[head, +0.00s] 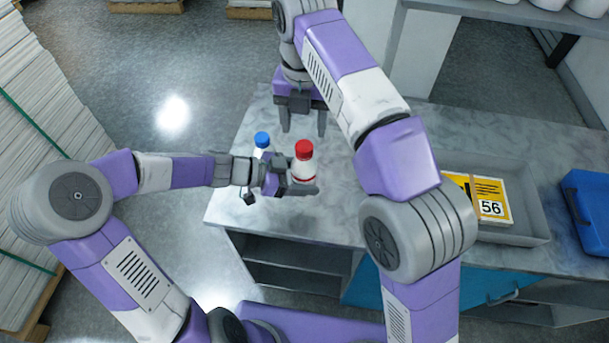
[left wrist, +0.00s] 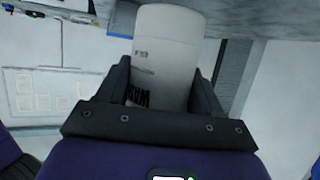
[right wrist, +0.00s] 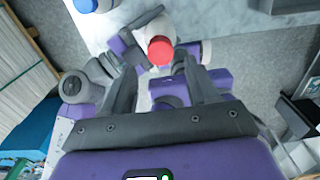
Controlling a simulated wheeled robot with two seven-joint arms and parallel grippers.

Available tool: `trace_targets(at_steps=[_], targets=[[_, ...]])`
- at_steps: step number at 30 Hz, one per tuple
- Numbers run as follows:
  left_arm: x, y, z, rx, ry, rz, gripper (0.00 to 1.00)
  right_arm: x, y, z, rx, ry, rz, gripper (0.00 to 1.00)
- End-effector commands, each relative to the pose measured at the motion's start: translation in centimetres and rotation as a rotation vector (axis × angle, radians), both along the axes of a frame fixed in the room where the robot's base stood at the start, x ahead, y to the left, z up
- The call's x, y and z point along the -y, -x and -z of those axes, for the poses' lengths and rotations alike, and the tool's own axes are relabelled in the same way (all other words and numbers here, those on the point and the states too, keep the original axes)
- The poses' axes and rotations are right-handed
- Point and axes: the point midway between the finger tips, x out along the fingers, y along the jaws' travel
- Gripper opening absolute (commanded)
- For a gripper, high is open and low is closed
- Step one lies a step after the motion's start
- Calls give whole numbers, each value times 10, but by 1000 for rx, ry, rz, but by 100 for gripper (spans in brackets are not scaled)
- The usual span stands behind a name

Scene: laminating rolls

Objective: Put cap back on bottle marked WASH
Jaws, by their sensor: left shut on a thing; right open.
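A white bottle (head: 304,169) with a red cap (head: 303,149) on its top stands upright between the fingers of my left gripper (head: 292,184), which is shut on it. The bottle's white body fills the middle of the left wrist view (left wrist: 168,50), with dark lettering partly hidden, which I cannot read surely. My right gripper (head: 303,120) is open and empty, pointing down a little behind and above the red cap. The red cap also shows in the right wrist view (right wrist: 160,51), between and beyond the open fingers.
A grey tray (head: 535,205) with a yellow card (head: 466,187) marked 56 lies at the right. A blue case (head: 588,205) is beyond it. The counter's (head: 335,215) front left is bare.

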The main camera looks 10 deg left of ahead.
Motion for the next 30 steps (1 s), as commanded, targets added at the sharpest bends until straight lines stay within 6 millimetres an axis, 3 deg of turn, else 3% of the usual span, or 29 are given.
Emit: trace_targets(at_steps=[12, 26, 30], targets=[[0, 0, -1, 2, 2, 0, 0, 0, 1, 48, 0, 0, -1, 59], [0, 0, -1, 2, 2, 0, 0, 0, 0, 57, 1, -2, 0, 59], [0, 0, -1, 2, 2, 0, 0, 0, 0, 57, 1, -2, 0, 39]])
